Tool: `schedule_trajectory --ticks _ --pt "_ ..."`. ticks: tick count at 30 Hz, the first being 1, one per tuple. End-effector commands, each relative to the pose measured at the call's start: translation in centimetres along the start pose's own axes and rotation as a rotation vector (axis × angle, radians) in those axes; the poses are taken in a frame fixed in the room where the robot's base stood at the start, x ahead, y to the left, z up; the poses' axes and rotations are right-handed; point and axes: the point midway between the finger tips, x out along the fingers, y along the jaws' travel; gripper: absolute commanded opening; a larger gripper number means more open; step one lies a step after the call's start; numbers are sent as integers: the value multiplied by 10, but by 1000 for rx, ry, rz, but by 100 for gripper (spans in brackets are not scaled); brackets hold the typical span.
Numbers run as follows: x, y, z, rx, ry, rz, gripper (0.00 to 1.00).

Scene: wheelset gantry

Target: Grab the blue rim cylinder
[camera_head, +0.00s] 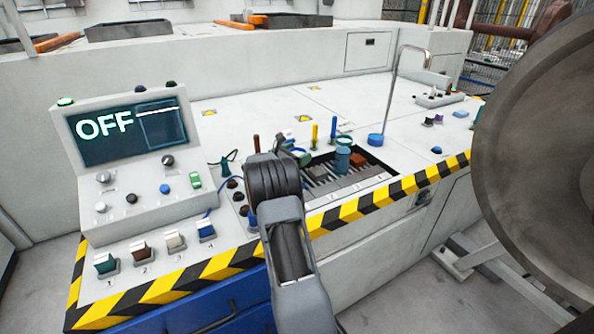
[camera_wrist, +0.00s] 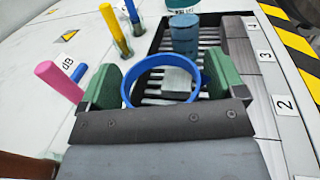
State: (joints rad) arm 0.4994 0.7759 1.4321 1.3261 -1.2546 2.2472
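A hollow cylinder with a blue rim (camera_wrist: 124,84) stands between the two green fingers of my gripper (camera_wrist: 162,88) in the wrist view. Its rim fills nearly the whole gap, and I cannot tell whether the fingers touch it. The fingers sit wide apart near the ends of the dark palm bar, so my gripper looks open. Tray slats and a pale block show through the rim. In the head view my gripper (camera_head: 292,155) is over the near left end of the slatted tray, and my arm hides the rim cylinder there.
A blue-teal cylinder (camera_head: 343,159) stands in the slatted tray, also in the wrist view (camera_wrist: 185,35). A reddish block (camera_head: 358,160) lies beside it. A control panel (camera_head: 130,135) reads OFF; a large wheel (camera_head: 535,140) is at right.

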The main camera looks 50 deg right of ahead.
Motion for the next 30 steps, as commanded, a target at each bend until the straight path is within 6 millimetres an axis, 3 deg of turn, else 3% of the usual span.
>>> schedule_trajectory --ticks 2,16,25,30 --pt "0 0 0 0 0 0 81" --pt "0 0 0 0 0 0 36" --pt "0 0 2 1 -1 0 35" --pt "0 0 14 3 -1 0 35"
